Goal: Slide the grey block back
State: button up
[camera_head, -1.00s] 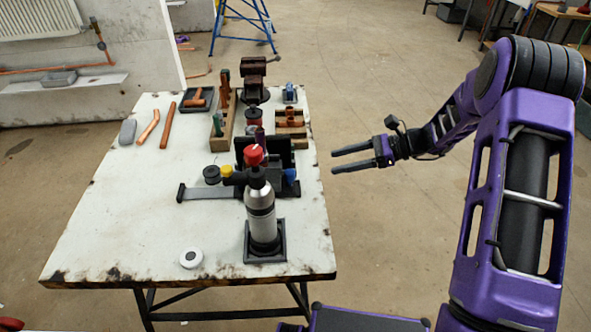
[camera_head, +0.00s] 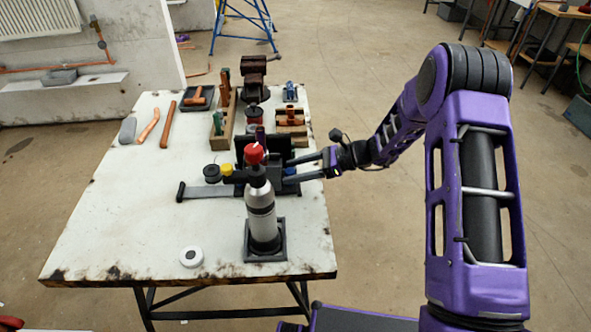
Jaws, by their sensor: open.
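A grey rounded block (camera_head: 128,130) lies flat on the left of the white worktable (camera_head: 110,225), beside two copper pieces. My gripper (camera_head: 289,171) is open at the table's right edge, fingers pointing left. Its tips reach the right end of a black fixture (camera_head: 276,143), near a blue knob (camera_head: 291,171); I cannot tell whether they touch. A flat grey bar (camera_head: 208,192) runs left from this fixture to a black end stop (camera_head: 181,192). The torch bottle partly hides the fixture. The grey block is well left of my gripper.
A silver torch bottle with a red cap (camera_head: 262,212) stands upright in a black base, in front of the fixture. A white tape roll (camera_head: 191,257) lies at the front. A vise (camera_head: 253,78) and wooden racks (camera_head: 222,123) stand behind. The front left tabletop is clear.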

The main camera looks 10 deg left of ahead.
grip_shut()
dwell(1.3)
